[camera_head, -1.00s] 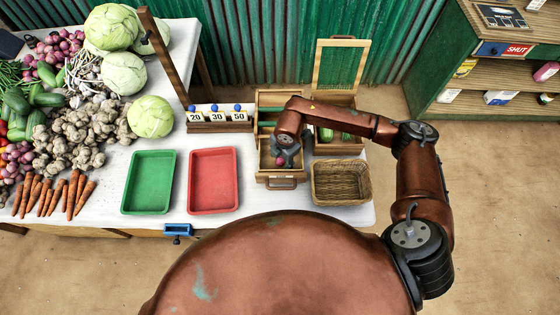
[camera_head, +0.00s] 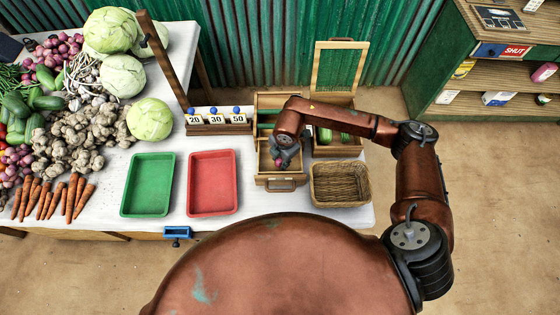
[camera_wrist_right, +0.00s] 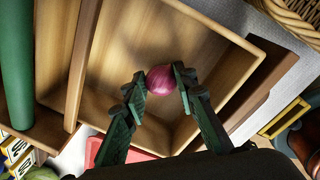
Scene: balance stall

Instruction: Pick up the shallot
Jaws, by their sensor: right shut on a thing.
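The shallot (camera_wrist_right: 160,80), purple-pink and round, sits between the fingertips of my right gripper (camera_wrist_right: 160,82) in the right wrist view. Both fingers touch it, one on each side, and the gripper is shut on it. In the head view my right gripper (camera_head: 285,157) points down over the open wooden drawer (camera_head: 281,180), with the shallot (camera_head: 279,163) a small pink spot at its tips. The drawer's bare floor shows around it in the wrist view. I cannot tell whether the shallot touches the floor. My left gripper is not in view.
A wicker basket (camera_head: 340,184) stands right of the drawer. A red tray (camera_head: 212,209) and a green tray (camera_head: 148,211) lie to its left. An open-lidded wooden box (camera_head: 338,148) with green vegetables stands behind the basket. Vegetables are heaped at the table's left.

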